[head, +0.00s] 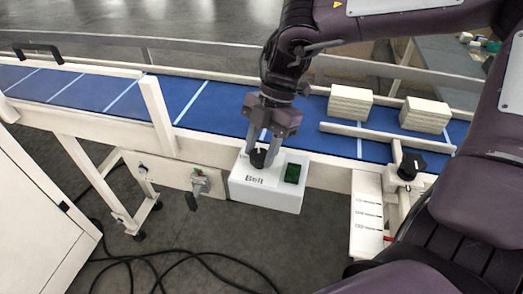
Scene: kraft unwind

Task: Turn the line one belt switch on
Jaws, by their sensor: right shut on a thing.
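The belt switch is a white box (268,199) lettered "Belt", mounted on the near side of the conveyor. A black knob (259,158) stands on its top left, and a dark green square lamp or button (293,173) sits on its right. My right gripper (260,150) comes down from above and is shut on the black knob. Its fingers partly hide the knob, so I cannot make out which way it points. The green square looks dark. My left gripper is not in view.
A blue conveyor belt (192,101) with white cross lines runs behind the box. Pale stacks (349,103) (425,115) lie on its right part. A valve handle (198,182) is left of the box, a black clamp knob (411,165) right. Black cables (180,256) lie on the floor.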

